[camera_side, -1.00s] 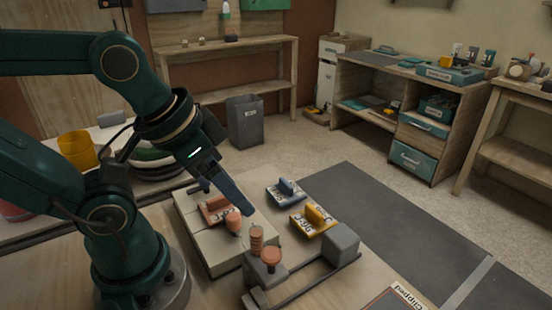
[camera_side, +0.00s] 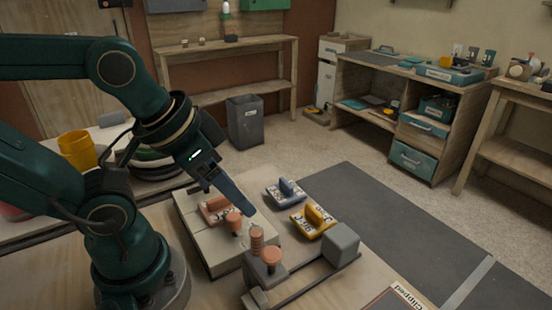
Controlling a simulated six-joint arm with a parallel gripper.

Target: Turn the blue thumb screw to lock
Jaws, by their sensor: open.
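The blue thumb screw (camera_side: 287,187) has an upright fin-like grip. It stands on a pale lettered plate to the right of the wooden block, behind a similar yellow one (camera_side: 315,214). My gripper (camera_side: 230,199) is open and empty, pointing down to the right above the block. Its long blue-grey finger is to the left of the blue screw and apart from it in the picture. The other finger is short in view, above an orange-red piece with a fin (camera_side: 214,207). The lettering on the plates is too small to read.
The pale block (camera_side: 210,245) lies under my gripper. Orange round-topped pegs (camera_side: 271,256) and a clamp-like fixture with a grey block (camera_side: 341,243) stand in front. A dark strip (camera_side: 390,215) runs along the right. A grey bin (camera_side: 245,122) stands on the floor behind.

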